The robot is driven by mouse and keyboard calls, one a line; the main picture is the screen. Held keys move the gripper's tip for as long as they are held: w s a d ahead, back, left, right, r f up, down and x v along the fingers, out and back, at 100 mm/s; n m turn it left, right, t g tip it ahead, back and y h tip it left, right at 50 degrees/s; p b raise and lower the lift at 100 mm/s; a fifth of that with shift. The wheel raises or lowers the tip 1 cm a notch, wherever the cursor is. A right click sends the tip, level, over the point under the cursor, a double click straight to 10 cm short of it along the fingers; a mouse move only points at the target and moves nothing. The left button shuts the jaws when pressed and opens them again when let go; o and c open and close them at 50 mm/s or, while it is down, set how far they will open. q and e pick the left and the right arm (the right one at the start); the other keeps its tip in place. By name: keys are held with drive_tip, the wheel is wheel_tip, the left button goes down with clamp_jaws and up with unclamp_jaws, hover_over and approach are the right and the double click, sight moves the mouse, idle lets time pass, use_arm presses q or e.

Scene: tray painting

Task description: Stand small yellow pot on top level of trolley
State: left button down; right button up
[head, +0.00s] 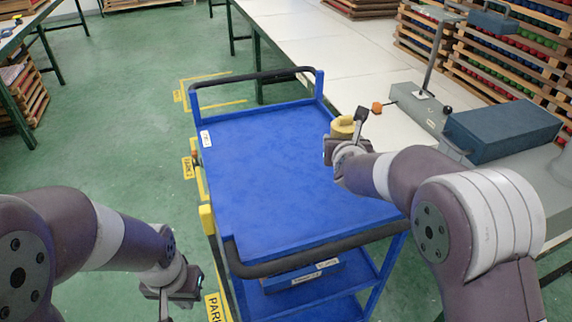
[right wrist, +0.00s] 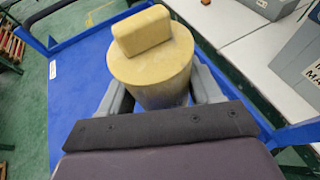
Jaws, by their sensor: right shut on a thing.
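The small yellow pot (head: 343,125) has a round body and a block-shaped knob on its lid. In the right wrist view the pot (right wrist: 152,62) is between the two grey fingers of my right gripper (right wrist: 160,92), which is shut on it. The pot looks upright, over the right side of the trolley's blue top level (head: 265,170). I cannot tell whether its base touches the surface. My left gripper (head: 178,295) is low at the trolley's near left, empty as far as I see; its finger gap is unclear.
The trolley's top is otherwise bare, with black handles (head: 255,76) at both ends. A white worktable (head: 300,45) stands close on the right, with a grey device (head: 422,105) and a blue-grey box (head: 502,130). Green floor lies to the left.

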drive_tip(key=a+f+p, duration=0.1)
drive_tip(key=a+f, duration=0.2)
drive_tip(key=a, duration=0.1)
drive_tip(key=a+f+p, duration=0.1)
drive_tip(key=a+f, duration=0.2)
drive_tip(key=f, duration=0.1)
drive_tip(key=a+f+p, duration=0.1)
drive_tip(key=a+f, duration=0.3)
drive_tip(key=shift+s+a+f, duration=0.2)
drive_tip(key=shift+s+a, duration=0.1)
drive_tip(key=shift+s, duration=0.1)
drive_tip(key=shift+f, duration=0.15)
drive_tip(key=o, duration=1.5)
drive_tip(key=shift+s, duration=0.1)
